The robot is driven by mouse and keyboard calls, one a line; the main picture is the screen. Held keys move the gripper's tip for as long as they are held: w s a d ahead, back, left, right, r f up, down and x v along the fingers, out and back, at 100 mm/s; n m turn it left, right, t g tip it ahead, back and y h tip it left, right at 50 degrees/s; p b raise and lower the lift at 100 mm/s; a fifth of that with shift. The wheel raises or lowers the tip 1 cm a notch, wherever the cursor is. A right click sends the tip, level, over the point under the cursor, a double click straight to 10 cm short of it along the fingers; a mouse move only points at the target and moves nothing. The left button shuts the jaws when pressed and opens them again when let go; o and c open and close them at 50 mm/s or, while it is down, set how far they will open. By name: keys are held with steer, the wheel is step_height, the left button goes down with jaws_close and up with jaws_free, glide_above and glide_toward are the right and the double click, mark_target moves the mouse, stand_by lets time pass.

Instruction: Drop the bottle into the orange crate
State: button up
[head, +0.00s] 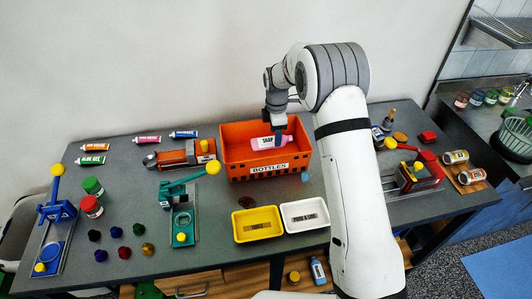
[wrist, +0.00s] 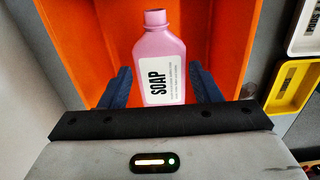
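The bottle (head: 262,143) is pink with a white label reading SOAP. It lies on its side within the outline of the orange crate (head: 240,171), which has a BOTTLES label on its front. My gripper (head: 277,135) points down into the crate with its fingers at the bottle. I cannot tell whether the bottle touches the crate floor.
A yellow tray (head: 242,238) and a white tray (head: 290,224) stand in front of the crate. A green press (head: 183,222) and several coloured caps are to the left. A red device (head: 425,170) and cans stand right, beyond my arm. The wall is close behind.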

steer(key=o, duration=0.4)
step_height(320, 180, up, 8)
steer(key=b, duration=0.2)
steer(key=shift+f, duration=0.1)
stand_by(0.4)
